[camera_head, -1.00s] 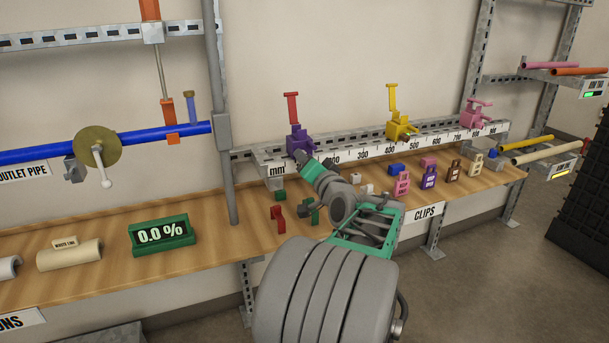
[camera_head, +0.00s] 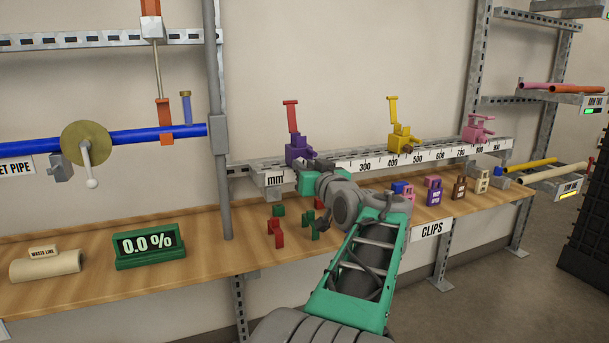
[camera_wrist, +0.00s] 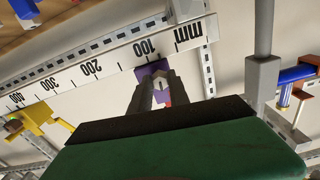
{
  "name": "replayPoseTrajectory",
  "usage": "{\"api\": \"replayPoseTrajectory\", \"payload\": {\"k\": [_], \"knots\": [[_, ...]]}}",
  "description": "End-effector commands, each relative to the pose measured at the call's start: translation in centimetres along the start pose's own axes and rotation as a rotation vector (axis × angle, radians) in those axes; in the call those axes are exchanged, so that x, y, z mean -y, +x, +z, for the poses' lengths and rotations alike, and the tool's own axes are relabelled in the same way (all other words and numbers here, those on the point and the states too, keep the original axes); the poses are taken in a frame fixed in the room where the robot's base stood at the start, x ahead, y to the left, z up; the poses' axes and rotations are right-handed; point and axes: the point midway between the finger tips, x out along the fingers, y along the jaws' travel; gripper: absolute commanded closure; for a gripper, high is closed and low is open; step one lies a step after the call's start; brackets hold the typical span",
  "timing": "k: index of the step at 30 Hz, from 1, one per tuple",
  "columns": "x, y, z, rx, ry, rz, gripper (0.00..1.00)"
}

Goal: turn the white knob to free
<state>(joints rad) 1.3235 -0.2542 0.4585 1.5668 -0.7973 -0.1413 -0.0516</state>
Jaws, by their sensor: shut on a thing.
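The purple clamp (camera_head: 296,150) with a raised red lever (camera_head: 291,117) stands at the left end of the ruler rail (camera_head: 345,169). My gripper (camera_head: 305,168) is at the front of this clamp. In the wrist view, my gripper's two dark fingers (camera_wrist: 158,78) are closed in front of the purple clamp (camera_wrist: 150,70), around a small whitish piece, seemingly the white knob (camera_wrist: 157,88). The fingers hide most of it, and its turn angle cannot be read. In the head view my wrist hides the knob.
A yellow clamp (camera_head: 404,139) and a pink clamp (camera_head: 477,129) sit farther right on the rail. Red and green clips (camera_head: 275,234) lie on the bench below my wrist. A grey post (camera_head: 220,130) and the green 0.0 % display (camera_head: 150,246) are to the left.

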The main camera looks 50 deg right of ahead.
Motion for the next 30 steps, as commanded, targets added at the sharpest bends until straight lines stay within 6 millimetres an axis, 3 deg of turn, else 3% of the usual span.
{"api": "replayPoseTrajectory", "payload": {"k": [15,16,23,30], "knots": [[0.05,0.03,0.15,0.003,-0.017,-0.002,1.0],[0.05,0.03,0.14,0.003,-0.017,-0.002,0.76],[0.01,0.01,0.07,0.002,-0.018,-0.001,0.57],[-0.02,-0.04,0.02,0.001,-0.018,0.0,0.56]]}}
